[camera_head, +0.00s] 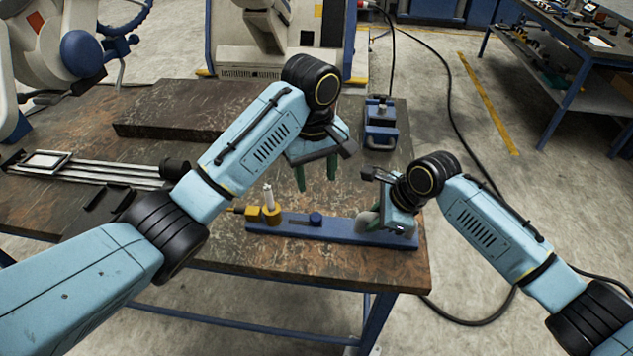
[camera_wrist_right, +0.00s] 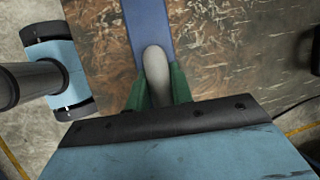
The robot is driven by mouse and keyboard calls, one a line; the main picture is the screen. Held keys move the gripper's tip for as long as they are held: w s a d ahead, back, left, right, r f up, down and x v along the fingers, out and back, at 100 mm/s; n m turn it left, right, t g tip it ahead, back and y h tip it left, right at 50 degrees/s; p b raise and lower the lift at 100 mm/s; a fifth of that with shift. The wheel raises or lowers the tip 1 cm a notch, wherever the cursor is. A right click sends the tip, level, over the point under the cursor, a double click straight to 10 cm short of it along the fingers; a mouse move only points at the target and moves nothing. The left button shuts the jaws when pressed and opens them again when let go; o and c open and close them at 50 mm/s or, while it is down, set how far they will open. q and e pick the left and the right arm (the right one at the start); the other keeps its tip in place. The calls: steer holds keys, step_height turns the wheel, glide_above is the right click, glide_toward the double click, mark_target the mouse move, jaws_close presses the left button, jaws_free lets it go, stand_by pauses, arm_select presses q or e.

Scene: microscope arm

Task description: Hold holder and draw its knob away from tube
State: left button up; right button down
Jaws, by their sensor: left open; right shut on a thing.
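The holder is a long blue bar (camera_head: 345,235) lying on the brown table. At its left end a yellow block (camera_head: 271,214) carries an upright white tube (camera_head: 268,195). A round blue knob (camera_head: 316,218) sits on the bar's top. My right gripper (camera_head: 378,222) is shut on the holder's grey rounded grip (camera_wrist_right: 157,76) at the right end; its green fingers flank the grip in the right wrist view. My left gripper (camera_head: 317,177) is open and empty, fingers down, above and behind the bar.
A dark slab (camera_head: 165,119) lies at the back of the table (camera_head: 325,268). A rail device (camera_head: 100,173) lies at the left. A blue device (camera_head: 380,124) with a cable stands at the back right. The table's front edge is close to the bar.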

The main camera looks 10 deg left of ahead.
steer(key=shift+r, duration=0.15)
steer(key=c, duration=1.1)
jaws_free()
steer(key=shift+c, duration=0.2)
